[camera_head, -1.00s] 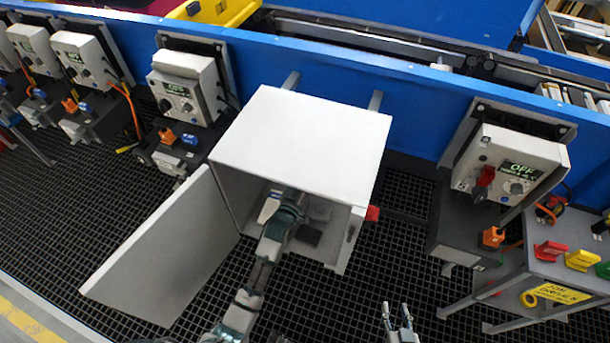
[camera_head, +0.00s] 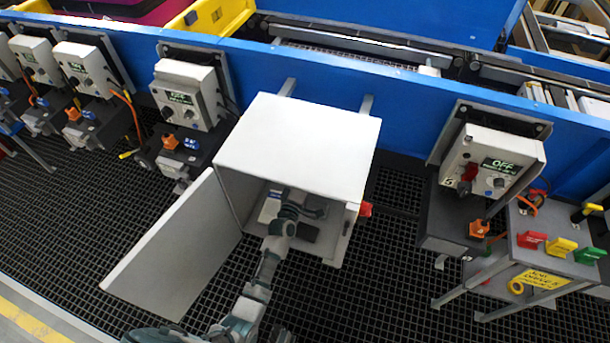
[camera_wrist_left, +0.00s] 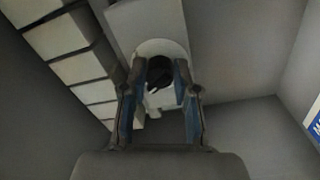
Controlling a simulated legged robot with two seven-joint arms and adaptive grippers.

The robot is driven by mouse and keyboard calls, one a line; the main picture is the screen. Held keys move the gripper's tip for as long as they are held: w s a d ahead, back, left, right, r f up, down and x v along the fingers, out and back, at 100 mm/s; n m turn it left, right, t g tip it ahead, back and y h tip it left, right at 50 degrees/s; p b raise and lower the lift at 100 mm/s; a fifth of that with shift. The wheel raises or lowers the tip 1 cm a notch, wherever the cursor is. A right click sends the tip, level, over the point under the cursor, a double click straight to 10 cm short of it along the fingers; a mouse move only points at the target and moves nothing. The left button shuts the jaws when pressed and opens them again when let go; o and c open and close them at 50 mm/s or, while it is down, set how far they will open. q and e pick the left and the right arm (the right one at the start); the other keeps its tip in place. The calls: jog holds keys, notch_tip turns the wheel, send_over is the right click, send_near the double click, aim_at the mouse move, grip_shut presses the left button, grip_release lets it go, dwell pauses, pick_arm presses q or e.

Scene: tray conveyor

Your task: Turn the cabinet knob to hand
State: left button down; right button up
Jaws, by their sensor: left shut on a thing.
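The white cabinet (camera_head: 298,145) stands with its door (camera_head: 172,255) swung open to the left. My left arm reaches into it, and my left gripper (camera_head: 290,207) is inside, partly hidden by my arm. In the left wrist view, the fingers of my left gripper (camera_wrist_left: 160,85) stand on both sides of a black knob (camera_wrist_left: 159,72) on a pale rounded plate (camera_wrist_left: 163,47) and are shut on it. The knob's pointing direction is hard to tell. My right gripper is not in view.
In the left wrist view, a row of pale blocks (camera_wrist_left: 80,67) lies left of the knob, with bare cabinet wall at right. A red part (camera_head: 365,209) sticks out at the cabinet's right side. Control boxes stand along the blue conveyor (camera_head: 400,100).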

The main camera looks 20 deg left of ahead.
pick_arm(q)
jog(key=shift+a+r+n, duration=0.15)
jog(key=shift+n, duration=1.05)
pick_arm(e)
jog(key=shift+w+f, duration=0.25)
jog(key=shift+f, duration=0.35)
pick_arm(q)
jog(key=c, duration=0.9)
grip_release()
jog(key=shift+o, duration=0.2)
jog(key=shift+w+f, duration=0.1)
jog(key=shift+f, duration=0.1)
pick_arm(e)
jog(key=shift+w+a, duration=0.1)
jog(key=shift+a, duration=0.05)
pick_arm(q)
jog(key=s, duration=1.2)
jog(key=shift+a+f, duration=0.25)
jog(key=shift+f, duration=0.1)
